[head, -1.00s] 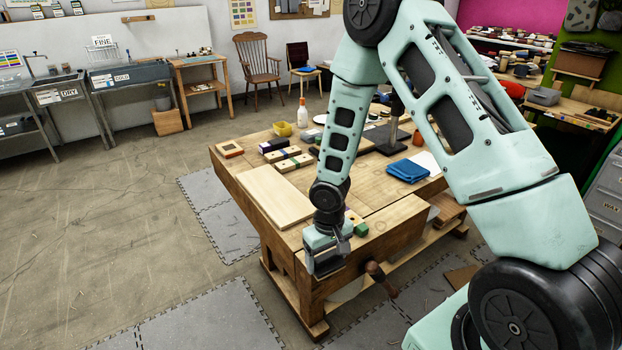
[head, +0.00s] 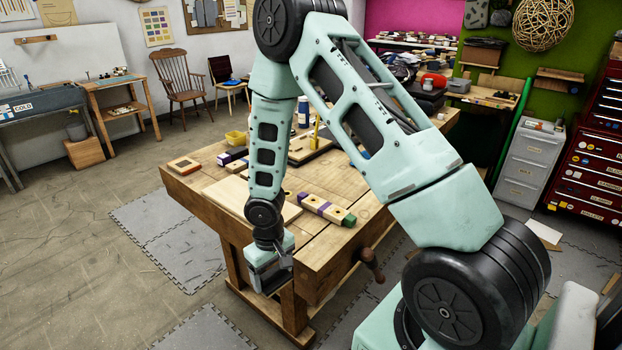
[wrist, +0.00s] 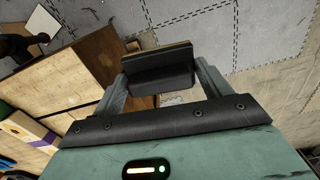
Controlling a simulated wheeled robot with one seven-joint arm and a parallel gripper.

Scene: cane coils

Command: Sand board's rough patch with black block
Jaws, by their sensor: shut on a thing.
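My gripper (head: 270,277) hangs just off the near left end of the workbench, low beside its edge. In the wrist view its two fingers (wrist: 160,82) are closed on a black block (wrist: 163,78) with a tan strip along its far edge. The block is held out over the floor, apart from the bench. The pale wood board (head: 228,191) lies flat on the bench top behind my arm, which hides its middle. I cannot make out a rough patch on it.
The workbench (head: 345,238) has a vise handle (head: 372,262) at its near side. Blocks with purple and green ends (head: 327,208) lie right of the board. An orange-framed item (head: 184,165) and a yellow tub (head: 236,138) sit farther back. Floor left of the bench is clear.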

